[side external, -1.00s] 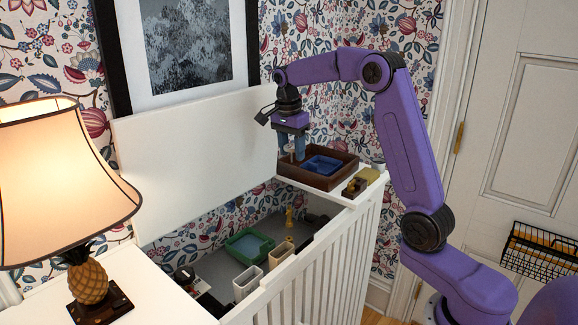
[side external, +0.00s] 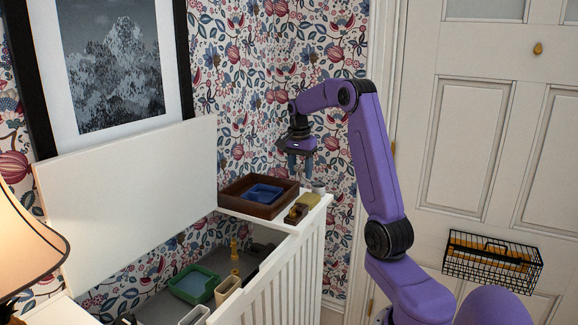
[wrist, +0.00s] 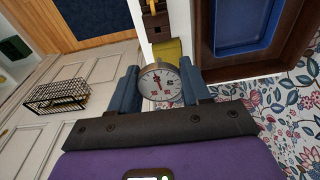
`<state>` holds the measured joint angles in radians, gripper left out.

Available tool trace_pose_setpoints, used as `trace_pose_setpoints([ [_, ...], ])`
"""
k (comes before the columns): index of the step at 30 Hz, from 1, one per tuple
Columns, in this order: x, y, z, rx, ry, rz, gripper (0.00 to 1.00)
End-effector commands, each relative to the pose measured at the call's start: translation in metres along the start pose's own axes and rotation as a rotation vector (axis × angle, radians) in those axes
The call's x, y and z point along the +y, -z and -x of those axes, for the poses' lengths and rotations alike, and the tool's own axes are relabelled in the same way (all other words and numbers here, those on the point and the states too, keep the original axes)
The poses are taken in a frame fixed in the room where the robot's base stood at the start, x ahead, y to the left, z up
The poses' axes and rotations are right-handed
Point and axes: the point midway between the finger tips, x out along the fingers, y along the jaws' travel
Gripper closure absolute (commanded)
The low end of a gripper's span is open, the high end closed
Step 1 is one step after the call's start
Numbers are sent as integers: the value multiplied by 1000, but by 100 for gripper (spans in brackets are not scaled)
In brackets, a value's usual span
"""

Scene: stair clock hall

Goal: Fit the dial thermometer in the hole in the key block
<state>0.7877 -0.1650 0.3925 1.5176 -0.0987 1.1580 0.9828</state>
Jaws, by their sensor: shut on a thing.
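My gripper (side external: 300,170) hangs above the ledge, to the right of the tray, with its blue fingers pointing down. In the wrist view my gripper (wrist: 161,88) is shut on the dial thermometer (wrist: 161,82), a round white dial with a metal rim, held between the fingertips with its face toward the camera. A small dark brown block with a brass part, apparently the key block (side external: 295,214), sits on the ledge's front edge, below and apart from my gripper. It also shows in the wrist view (wrist: 156,25). I cannot make out its hole.
A brown wooden tray (side external: 232,202) holding a blue dish (side external: 263,193) stands left of the block. A yellow block (side external: 309,201) and a small pale cup (side external: 319,187) are beside it. Below, the open chest holds a green tray (side external: 194,284) and other items.

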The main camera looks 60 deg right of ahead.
Motion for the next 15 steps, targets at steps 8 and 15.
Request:
trace_pose_setpoints([
  [8,0,-3,-30,1,1,-1,82],
  [15,0,-4,-31,2,1,-2,82],
])
